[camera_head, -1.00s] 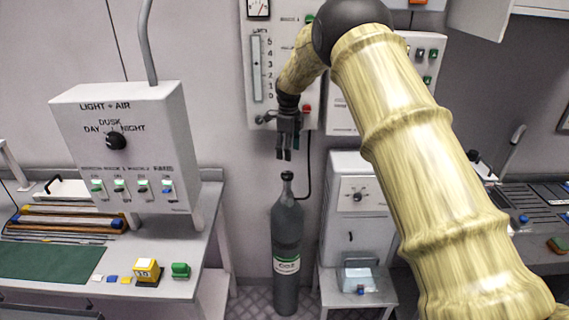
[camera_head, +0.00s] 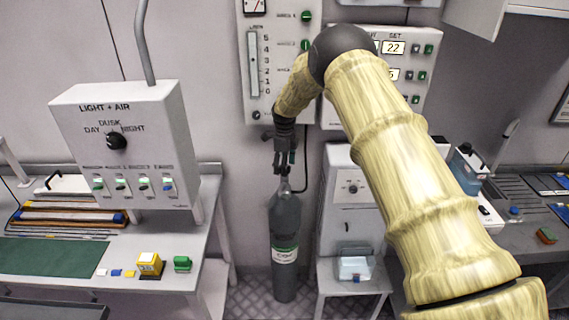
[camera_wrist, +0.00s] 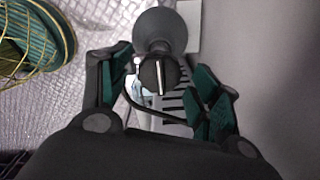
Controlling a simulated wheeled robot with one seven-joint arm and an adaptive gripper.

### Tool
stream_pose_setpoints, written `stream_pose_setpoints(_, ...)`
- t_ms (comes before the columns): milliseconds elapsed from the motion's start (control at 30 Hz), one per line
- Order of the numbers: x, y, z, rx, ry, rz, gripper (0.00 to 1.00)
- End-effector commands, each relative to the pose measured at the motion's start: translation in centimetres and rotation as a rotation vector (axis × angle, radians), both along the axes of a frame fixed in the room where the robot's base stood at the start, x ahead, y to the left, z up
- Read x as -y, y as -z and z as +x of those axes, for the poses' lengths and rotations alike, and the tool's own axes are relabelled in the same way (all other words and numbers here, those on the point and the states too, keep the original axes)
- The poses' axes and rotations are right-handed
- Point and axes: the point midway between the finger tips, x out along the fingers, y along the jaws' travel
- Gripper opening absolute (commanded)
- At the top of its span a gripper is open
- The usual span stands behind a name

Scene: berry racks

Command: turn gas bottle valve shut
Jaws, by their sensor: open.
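The grey gas bottle (camera_head: 285,222) stands upright on the floor against the back wall, between the left bench and a small white stand. It has a white and green label. My gripper (camera_head: 284,170) points down right over its top and hides most of the valve in the head view. In the wrist view the round dark valve knob (camera_wrist: 158,74), with a pale line across it, lies between the fingers of my gripper (camera_wrist: 163,85). The fingers are open, one on each side of the knob. I cannot tell whether either touches it.
A white control box (camera_head: 125,150) stands on the left bench. A white cabinet (camera_head: 348,190) on a stand is close to the bottle's right. A gauge panel (camera_head: 254,70) is on the wall behind. A dark hose runs beside the bottle top.

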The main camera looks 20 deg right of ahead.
Motion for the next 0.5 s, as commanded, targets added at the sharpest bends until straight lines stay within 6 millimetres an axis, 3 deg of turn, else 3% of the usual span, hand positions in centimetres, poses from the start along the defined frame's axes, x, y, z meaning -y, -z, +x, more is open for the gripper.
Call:
stream_pose_setpoints(333,0.01,0.26,0.02,0.0,0.0,0.0,0.63)
stream_pose_setpoints(500,0.01,0.26,0.0,0.0,0.0,0.0,0.32)
